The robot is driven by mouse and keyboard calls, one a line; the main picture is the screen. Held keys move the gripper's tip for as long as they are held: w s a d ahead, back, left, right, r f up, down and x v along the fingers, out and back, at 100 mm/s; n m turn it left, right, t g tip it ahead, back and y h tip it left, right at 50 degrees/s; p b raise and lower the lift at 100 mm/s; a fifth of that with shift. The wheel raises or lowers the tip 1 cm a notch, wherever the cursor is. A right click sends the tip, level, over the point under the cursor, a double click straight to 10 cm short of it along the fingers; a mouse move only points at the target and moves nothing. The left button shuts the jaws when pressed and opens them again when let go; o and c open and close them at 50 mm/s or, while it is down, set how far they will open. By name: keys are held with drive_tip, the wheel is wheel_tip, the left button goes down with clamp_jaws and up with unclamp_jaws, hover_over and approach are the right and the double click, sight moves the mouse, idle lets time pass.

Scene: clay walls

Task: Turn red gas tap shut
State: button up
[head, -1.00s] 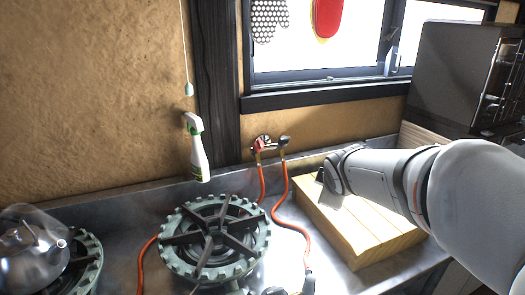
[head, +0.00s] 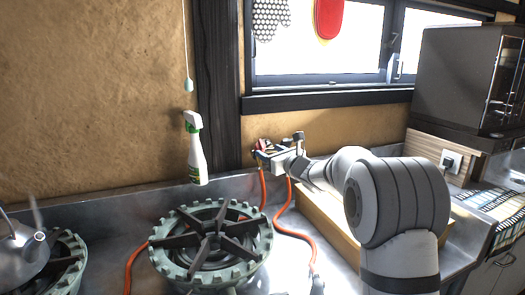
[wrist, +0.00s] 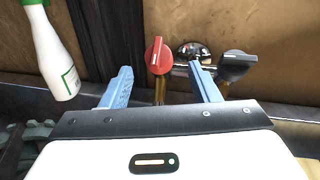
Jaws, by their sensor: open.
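The red gas tap (wrist: 158,57) sits on the wall fitting, with its red handle standing upright in the wrist view. In the head view the red tap (head: 262,144) shows just behind my gripper (head: 268,157), partly hidden. My gripper (wrist: 162,84) is open, its two blue fingers apart and empty. In the wrist view the red handle appears between the fingertips, nearer the upper part of the gap; I cannot tell whether they touch it. A dark grey tap (wrist: 237,65) is on the right of the same fitting, just outside the right finger.
A wooden block (head: 318,218) is under my arm. A kettle (head: 22,248) is at far left.

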sight(263, 148)
drive_tip(key=x, duration=0.6)
drive_tip(key=shift+w+a+p, duration=0.2)
drive_tip(key=shift+w+p, duration=0.05)
drive_tip(key=shift+p, duration=0.15)
drive_tip(key=shift+c, duration=0.4)
